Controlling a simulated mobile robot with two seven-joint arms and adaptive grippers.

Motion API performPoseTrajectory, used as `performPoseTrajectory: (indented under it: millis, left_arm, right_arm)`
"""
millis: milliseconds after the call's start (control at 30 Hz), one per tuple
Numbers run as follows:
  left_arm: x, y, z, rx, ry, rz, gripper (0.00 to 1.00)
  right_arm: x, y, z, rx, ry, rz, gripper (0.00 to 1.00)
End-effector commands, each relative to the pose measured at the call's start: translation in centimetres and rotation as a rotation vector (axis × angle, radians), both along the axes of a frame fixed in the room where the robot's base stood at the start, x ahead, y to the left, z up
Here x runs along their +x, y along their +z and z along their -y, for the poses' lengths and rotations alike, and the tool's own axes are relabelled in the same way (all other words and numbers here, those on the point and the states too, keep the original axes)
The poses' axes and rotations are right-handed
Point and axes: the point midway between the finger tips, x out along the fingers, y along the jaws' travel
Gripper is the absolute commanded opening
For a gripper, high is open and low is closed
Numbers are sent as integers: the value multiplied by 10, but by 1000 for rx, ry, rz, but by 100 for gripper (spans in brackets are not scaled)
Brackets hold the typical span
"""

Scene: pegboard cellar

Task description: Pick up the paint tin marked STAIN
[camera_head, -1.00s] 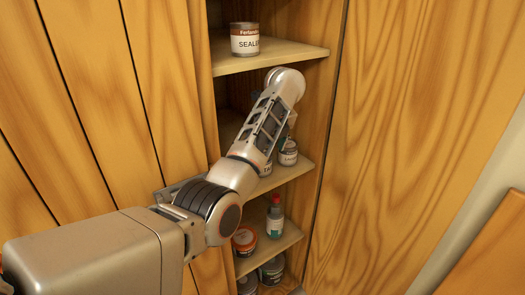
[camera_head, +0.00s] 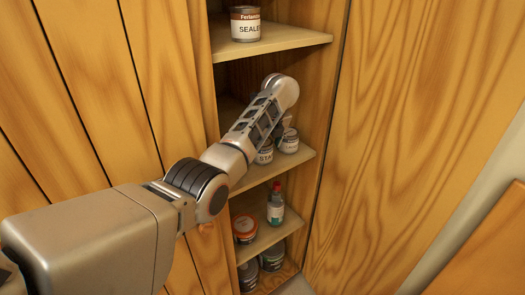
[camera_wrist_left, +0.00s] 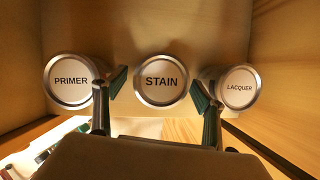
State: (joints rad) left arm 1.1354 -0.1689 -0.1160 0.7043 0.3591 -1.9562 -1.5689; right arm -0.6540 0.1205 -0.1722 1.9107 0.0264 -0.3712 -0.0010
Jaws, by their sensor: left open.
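The STAIN tin (camera_wrist_left: 162,80) has a pale lid with dark lettering and a metal rim, seen from above in the left wrist view. It stands between the PRIMER tin (camera_wrist_left: 72,81) and the LACQUER tin (camera_wrist_left: 239,88). In the head view the STAIN tin (camera_head: 265,156) is partly covered by my left arm, with part of its label showing. My left gripper (camera_wrist_left: 159,83) is open and empty, its dark green-padded fingers on either side of the STAIN lid. In the head view the left gripper (camera_head: 282,128) is mostly hidden behind my wrist. My right gripper is not in view.
The tins stand on the middle shelf (camera_head: 300,158) of a narrow wooden cupboard. A SEALER tin (camera_head: 245,24) is on the shelf above. A red-capped bottle (camera_head: 275,207) and an orange-lidded tub (camera_head: 245,227) are below. Wooden walls close in on both sides.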

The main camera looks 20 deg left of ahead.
Motion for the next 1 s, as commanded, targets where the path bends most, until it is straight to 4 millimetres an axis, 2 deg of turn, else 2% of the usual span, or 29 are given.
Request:
performPoseTrajectory:
  millis: [133, 333, 767, 1000]
  left_arm:
    - [0, 0, 0, 0, 0, 0, 70]
    - [0, 0, 0, 0, 1, 0, 19]
    - [2, 8, 0, -1, 1, 3, 19]
    - [9, 41, -2, -1, 5, 4, 19]
  right_arm:
    - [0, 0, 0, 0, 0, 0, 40]
    - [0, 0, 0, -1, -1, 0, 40]
    - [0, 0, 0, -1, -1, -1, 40]
    - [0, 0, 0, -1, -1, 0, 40]
